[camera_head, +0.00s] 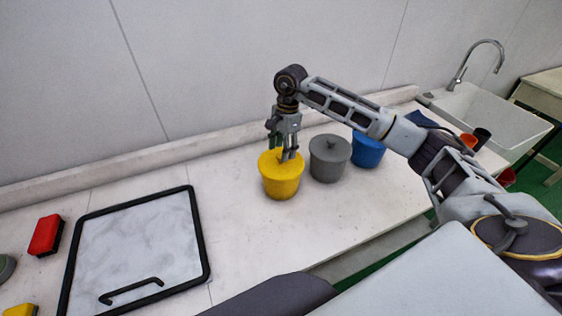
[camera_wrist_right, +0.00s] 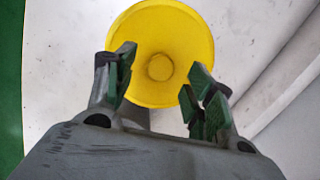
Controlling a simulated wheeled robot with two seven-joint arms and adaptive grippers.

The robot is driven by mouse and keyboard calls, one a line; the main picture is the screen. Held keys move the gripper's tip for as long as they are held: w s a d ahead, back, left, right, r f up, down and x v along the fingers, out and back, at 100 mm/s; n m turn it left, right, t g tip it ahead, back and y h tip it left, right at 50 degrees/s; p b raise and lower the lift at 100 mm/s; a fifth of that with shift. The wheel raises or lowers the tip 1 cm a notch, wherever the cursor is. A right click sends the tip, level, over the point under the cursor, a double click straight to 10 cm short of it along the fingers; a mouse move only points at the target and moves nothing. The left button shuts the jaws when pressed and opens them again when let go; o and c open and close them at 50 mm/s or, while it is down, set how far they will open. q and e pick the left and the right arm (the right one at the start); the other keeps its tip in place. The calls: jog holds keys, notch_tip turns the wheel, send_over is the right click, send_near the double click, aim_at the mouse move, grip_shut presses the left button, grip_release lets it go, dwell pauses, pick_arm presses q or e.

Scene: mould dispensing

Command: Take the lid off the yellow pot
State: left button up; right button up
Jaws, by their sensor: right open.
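The yellow pot (camera_head: 281,183) stands upright on the white counter with its yellow lid (camera_head: 268,160) on. In the right wrist view the round lid (camera_wrist_right: 160,25) fills the upper middle, with its knob (camera_wrist_right: 160,67) at the centre. My right gripper (camera_head: 284,150) points down over the lid. Its green-padded fingers (camera_wrist_right: 163,80) are apart, one on each side of the knob in that view. I cannot tell how high they are above the lid. My left gripper is not in view.
A grey lidded pot (camera_head: 329,160) and a blue pot (camera_head: 368,150) stand close to the right of the yellow one. A black-framed board (camera_head: 204,235) lies at the left, beside a red block (camera_head: 46,235). The sink (camera_head: 490,118) is at the right. The counter in front of the yellow pot is clear.

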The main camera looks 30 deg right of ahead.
jog(key=shift+a+f+p, duration=0.2)
jog(key=shift+f+p, duration=0.25)
jog(key=shift+f, duration=1.4)
jog(key=shift+c, duration=0.3)
jog(key=c, duration=1.1)
jog(key=shift+o, duration=0.2)
jog(key=shift+w+r, duration=0.1)
jog(key=shift+r+b, duration=0.95)
jog(key=shift+r, duration=4)
